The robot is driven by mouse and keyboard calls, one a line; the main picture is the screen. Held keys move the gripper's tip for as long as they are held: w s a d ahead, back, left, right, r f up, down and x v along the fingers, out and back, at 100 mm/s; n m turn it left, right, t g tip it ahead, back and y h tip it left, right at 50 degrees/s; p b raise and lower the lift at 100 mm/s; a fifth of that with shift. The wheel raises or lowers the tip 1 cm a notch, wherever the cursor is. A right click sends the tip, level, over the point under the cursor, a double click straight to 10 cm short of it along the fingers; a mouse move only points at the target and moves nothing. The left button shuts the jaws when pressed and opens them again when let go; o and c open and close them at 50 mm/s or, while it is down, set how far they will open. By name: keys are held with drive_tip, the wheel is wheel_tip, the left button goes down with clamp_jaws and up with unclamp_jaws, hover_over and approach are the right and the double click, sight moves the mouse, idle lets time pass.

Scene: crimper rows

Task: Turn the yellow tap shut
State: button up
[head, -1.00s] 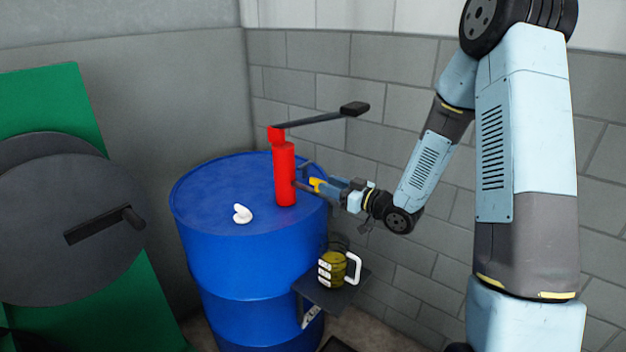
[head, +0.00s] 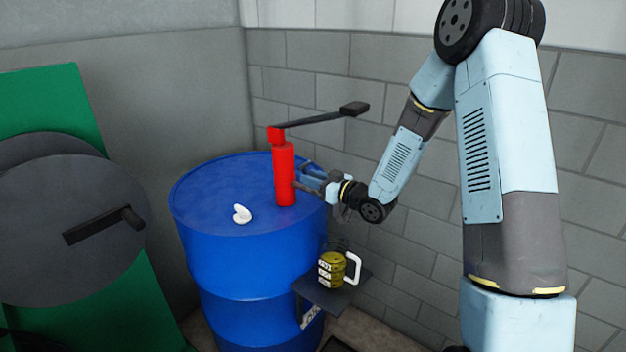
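A red hand pump (head: 284,175) stands upright on the blue drum (head: 240,270), with a long dark crank lever (head: 318,119) at its top. A short dark spout (head: 302,186) comes out of the pump's right side. The yellow tap does not show now; the place where yellow showed earlier is covered by my gripper. My gripper (head: 308,174) is just right of the pump, beside the spout, with its fingers pointing left. The fingers are small and partly overlapped, so I cannot tell whether they are open, shut or touching the tap.
A white bung (head: 242,214) lies on the drum's top. A dark shelf (head: 330,293) on the drum's right side holds a yellowish jug (head: 332,268) with a white handle. A grey crank disc (head: 70,225) on a green stand is at the left. A block wall (head: 420,240) closes the right side.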

clamp_jaws()
drive_tip(key=shift+d+m+t+h, duration=0.1)
drive_tip(key=shift+m+t+h, duration=0.3)
drive_tip(key=shift+t, duration=0.1)
drive_tip(key=m+t+h, duration=0.3)
drive_tip(key=shift+w+d+h, duration=0.1)
drive_tip(key=shift+w+h, duration=0.05)
drive_tip(key=shift+h, duration=0.25)
drive_tip(key=shift+d+r+m+g+h, duration=0.15)
drive_tip(key=shift+d+m+h, duration=0.2)
drive_tip(key=shift+m+h, duration=2.55)
drive_tip(key=shift+d+f+m+g+h, duration=0.1)
drive_tip(key=shift+d+m+h, duration=0.25)
drive_tip(key=shift+m+h, duration=2.55)
drive_tip(key=shift+d+r+m+g+h, duration=0.25)
drive_tip(key=shift+m+h, duration=1.05)
drive_tip(key=shift+h, duration=3.2)
drive_tip(key=shift+d+f, duration=0.15)
drive_tip(key=shift+o, duration=1.4)
unclamp_jaws()
drive_tip(key=shift+f, duration=0.1)
